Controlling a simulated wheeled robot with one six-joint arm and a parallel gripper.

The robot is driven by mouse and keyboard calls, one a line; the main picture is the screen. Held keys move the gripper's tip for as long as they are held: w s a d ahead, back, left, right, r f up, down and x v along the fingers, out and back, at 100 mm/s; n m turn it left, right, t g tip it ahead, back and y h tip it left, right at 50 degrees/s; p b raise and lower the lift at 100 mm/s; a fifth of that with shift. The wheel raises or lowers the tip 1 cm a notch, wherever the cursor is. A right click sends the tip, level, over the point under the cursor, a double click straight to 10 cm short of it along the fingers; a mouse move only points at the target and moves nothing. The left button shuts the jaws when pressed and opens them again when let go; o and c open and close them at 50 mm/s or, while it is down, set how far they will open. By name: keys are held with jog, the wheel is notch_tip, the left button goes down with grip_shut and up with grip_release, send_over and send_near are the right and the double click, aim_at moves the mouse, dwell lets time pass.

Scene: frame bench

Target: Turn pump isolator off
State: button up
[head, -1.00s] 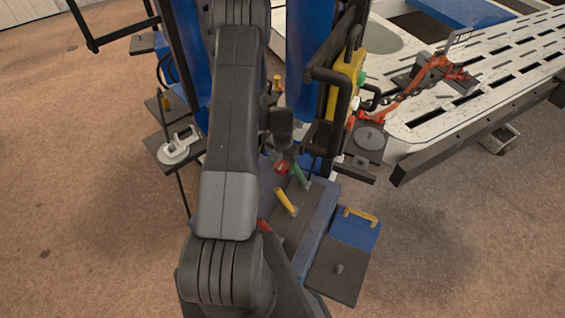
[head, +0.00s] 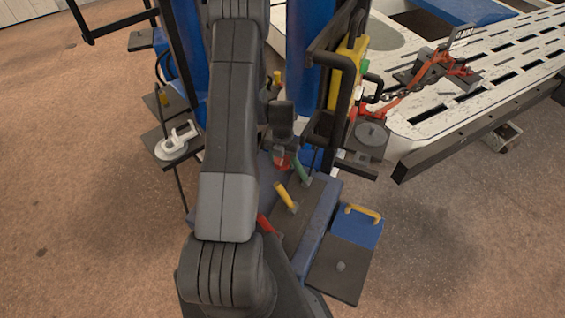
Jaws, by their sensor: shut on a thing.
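A red knob (head: 282,163), which looks like the pump isolator, sits on the low blue and dark bench near the middle of the head view. My gripper (head: 284,150) is directly above it and shut on it. The dark wrist and fingers cover the knob's upper part, so its turn position cannot be read. My grey arm hides the area to the left.
A green lever (head: 301,172) stands close right of the knob, and a yellow lever (head: 286,197) stands nearer. A yellow box (head: 346,72) with black bars stands at upper right. A blue and dark box (head: 341,262) with a yellow handle lies at lower right.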

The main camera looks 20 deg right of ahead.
aim_at(283, 159)
jog(key=shift+n+b, duration=0.45)
jog(key=shift+n, duration=0.45)
jog(key=o, duration=0.7)
notch_tip(283, 159, up, 14)
